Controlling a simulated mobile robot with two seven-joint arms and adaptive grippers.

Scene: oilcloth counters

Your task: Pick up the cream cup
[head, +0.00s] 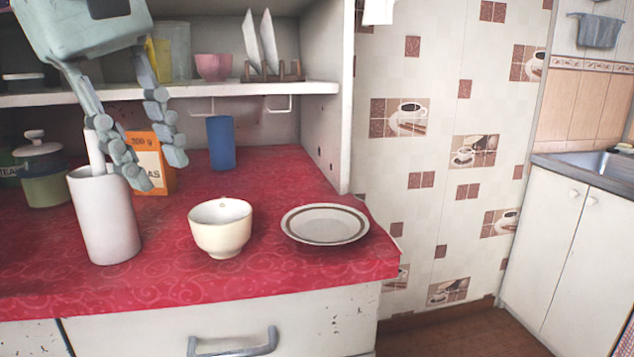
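The cream cup (222,232) stands upright on the red patterned counter (180,280), near its front edge. It has no handle that I can see and looks empty, though its bottom is hidden. My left gripper (148,172) comes down from the top left, up and to the left of the cup and apart from it. Its fingers are spread with a gap between them, and nothing is held. The fingers overlap the tall white container (108,225) in the picture; I cannot tell whether they touch it. My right gripper is not in view.
A plate (325,224) lies right of the cup near the counter's corner. Behind stand a blue tumbler (221,143), an orange box (158,180) and a green lidded pot (45,187). A white shelf (225,91) with dishes overhangs the back. Bare counter lies in front of the cup.

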